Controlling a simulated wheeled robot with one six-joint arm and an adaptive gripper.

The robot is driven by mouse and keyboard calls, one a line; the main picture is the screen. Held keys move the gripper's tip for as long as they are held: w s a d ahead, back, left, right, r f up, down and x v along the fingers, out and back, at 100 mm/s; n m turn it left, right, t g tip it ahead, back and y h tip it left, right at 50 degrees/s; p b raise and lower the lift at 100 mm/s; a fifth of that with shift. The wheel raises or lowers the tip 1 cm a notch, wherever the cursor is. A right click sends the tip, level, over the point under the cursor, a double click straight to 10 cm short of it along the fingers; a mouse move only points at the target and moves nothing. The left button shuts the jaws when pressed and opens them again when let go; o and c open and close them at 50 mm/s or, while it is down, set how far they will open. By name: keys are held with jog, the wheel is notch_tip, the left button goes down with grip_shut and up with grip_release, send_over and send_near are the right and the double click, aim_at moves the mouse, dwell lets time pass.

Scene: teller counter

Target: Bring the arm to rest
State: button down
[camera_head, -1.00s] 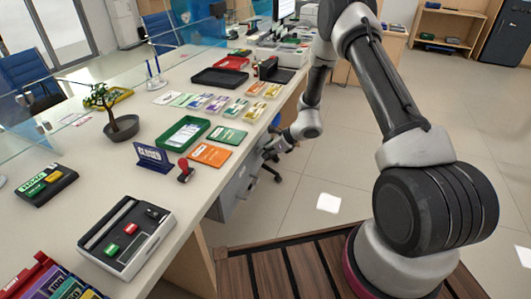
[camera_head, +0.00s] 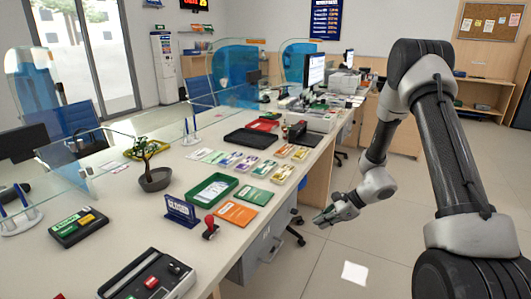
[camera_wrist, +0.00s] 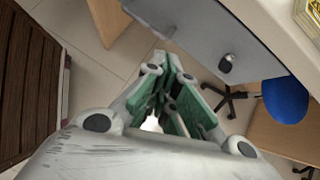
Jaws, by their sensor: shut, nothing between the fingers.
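My gripper (camera_head: 326,219) hangs at the end of my bent arm, off the counter's right side and above the tiled floor in the head view. Its fingers also show in the wrist view (camera_wrist: 166,62), converging at the tips. The gripper is shut with nothing between its fingers. My arm rises at the right of the head view, folds at a high elbow and drops to the wrist. The gripper is clear of the counter (camera_head: 130,205), with no contact visible.
Counter items include a green tray (camera_head: 213,190), an orange card (camera_head: 236,213), a red-handled stamp (camera_head: 209,225) and a potted plant (camera_head: 154,178). A drawer unit (camera_head: 268,240) stands under the counter edge near my gripper. A blue chair (camera_wrist: 286,98) shows in the wrist view. Open floor lies to the right.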

jog(key=s+d+r+n+h, duration=0.2)
jog(key=s+r+n, duration=0.4)
jog(key=s+r, duration=0.3)
jog(key=s+d+r+n+t+h, duration=0.1)
jog(key=s+d+r+n+h, duration=0.2)
jog(key=s+r, duration=0.7)
jog(key=s+d+r+n+h, duration=0.3)
jog(key=s+d+r+n, duration=0.2)
jog(key=s+r+n, duration=0.5)
notch_tip(320, 180, up, 7)
jog(key=shift+d+f+n+t, duration=0.2)
jog(key=shift+n+t, duration=0.1)
jog(key=shift+n, duration=0.4)
